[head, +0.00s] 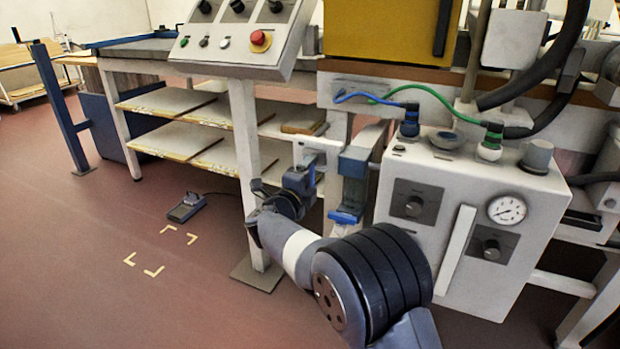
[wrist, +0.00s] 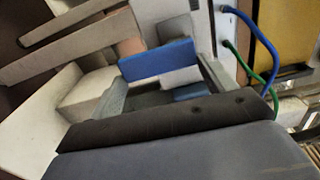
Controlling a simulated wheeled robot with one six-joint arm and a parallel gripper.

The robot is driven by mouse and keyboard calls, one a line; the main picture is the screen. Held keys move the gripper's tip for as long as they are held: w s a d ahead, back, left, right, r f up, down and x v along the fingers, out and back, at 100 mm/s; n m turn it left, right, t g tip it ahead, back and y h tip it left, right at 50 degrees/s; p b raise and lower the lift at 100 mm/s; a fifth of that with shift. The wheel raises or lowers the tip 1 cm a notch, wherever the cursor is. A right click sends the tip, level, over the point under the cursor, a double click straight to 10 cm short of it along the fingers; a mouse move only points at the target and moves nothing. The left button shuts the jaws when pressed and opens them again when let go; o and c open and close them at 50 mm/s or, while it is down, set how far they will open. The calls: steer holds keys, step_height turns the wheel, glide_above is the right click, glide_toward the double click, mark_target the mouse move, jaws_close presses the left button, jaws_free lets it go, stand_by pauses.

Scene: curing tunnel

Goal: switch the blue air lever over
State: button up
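The blue air lever (wrist: 157,60) shows in the wrist view as a bright blue bar, between and just past the two grey fingers of my gripper (wrist: 165,80). A pale block and a smaller blue piece show behind and below it. In the head view a bright blue piece (head: 347,215), which looks like the lever, is at the foot of a blue-grey upright beside the white control box. There my gripper (head: 306,178) is just left of it, partly hidden by my own wrist. The fingers are apart. I cannot tell whether either touches the lever.
The white control box (head: 470,225) with knobs and a gauge stands close on the right. Blue (head: 375,95) and green (head: 425,92) hoses arch above it. A slanted button panel (head: 240,35) and a post (head: 245,165) stand to the left. The floor at left is mostly clear.

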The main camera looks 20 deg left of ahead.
steer(key=o, duration=0.4)
steer(key=shift+s, duration=0.1)
steer(key=s+p, duration=0.2)
steer(key=s, duration=0.8)
steer(key=shift+s+a+p, duration=0.3)
steer(key=shift+a+p, duration=0.05)
steer(key=shift+a, duration=0.1)
